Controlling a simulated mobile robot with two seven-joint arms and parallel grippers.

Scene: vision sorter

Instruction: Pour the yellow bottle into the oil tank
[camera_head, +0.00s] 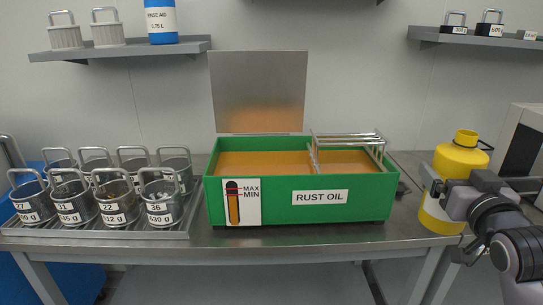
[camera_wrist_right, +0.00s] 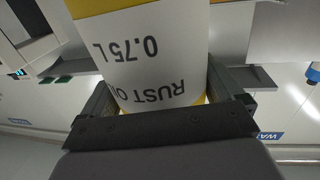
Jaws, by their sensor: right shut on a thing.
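The yellow bottle (camera_head: 465,157) stands upright at the right end of the table in the head view. My right gripper (camera_head: 440,188) is shut around its middle. In the right wrist view the bottle (camera_wrist_right: 165,60) sits between both fingers, its white label reading "RUST O…" and "0.75 L" upside down. The bottle's neck points up; I cannot tell whether its base touches the table. The green oil tank (camera_head: 280,205), labelled "RUST OIL", is left of the bottle, apart from it. Its lid (camera_head: 258,90) is raised and orange-brown oil (camera_head: 255,163) shows inside. My left gripper is not in view.
A metal rack (camera_head: 345,138) sits over the tank's right part. Several labelled metal baskets (camera_head: 112,203) stand on a tray at left. Shelves at upper left (camera_head: 120,50) and upper right (camera_head: 480,38) hold items. A pale machine (camera_head: 522,150) stands at far right.

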